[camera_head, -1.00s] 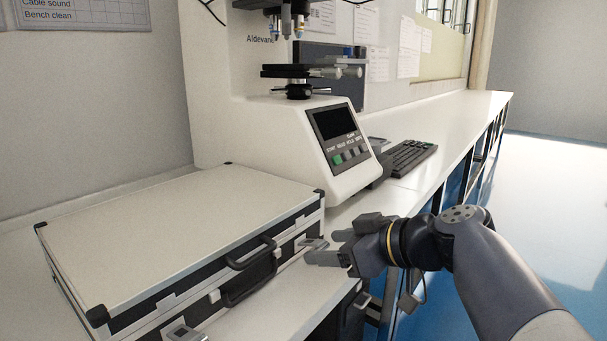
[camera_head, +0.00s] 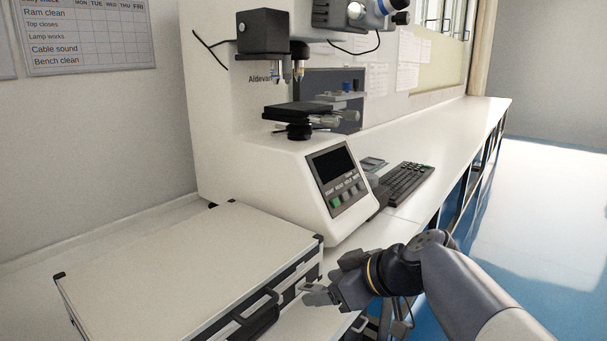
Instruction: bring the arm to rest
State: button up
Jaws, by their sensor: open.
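My gripper (camera_head: 322,277) is at the lower middle of the head view, at the end of my grey arm that comes in from the lower right. Its jaws are open, with nothing seen between them. It hovers by the front right corner of a closed white case (camera_head: 190,275) with black corners and a black handle (camera_head: 262,318). Whether the gripper touches the case or the bench cannot be told.
A white hardness tester (camera_head: 290,170) with a dark screen stands behind the case. A black keyboard (camera_head: 403,184) lies to its right. The white bench (camera_head: 450,135) runs on to the back right, largely bare. Blue floor (camera_head: 500,240) lies open at right.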

jog(key=shift+w+a+r+g+h+p, duration=0.25)
jog(key=shift+r+g+h+p, duration=0.5)
jog(key=shift+p, duration=3)
jog(key=shift+w+a+r+g+h+p, duration=0.15)
jog(key=shift+a+r+g+h+p, duration=0.55)
jog(key=shift+p, duration=3.05)
jog(key=shift+w+d+f+h+p, duration=0.1)
jog(key=shift+d+f+h+p, duration=0.2)
jog(key=shift+p, duration=0.9)
jog(key=shift+a, duration=0.1)
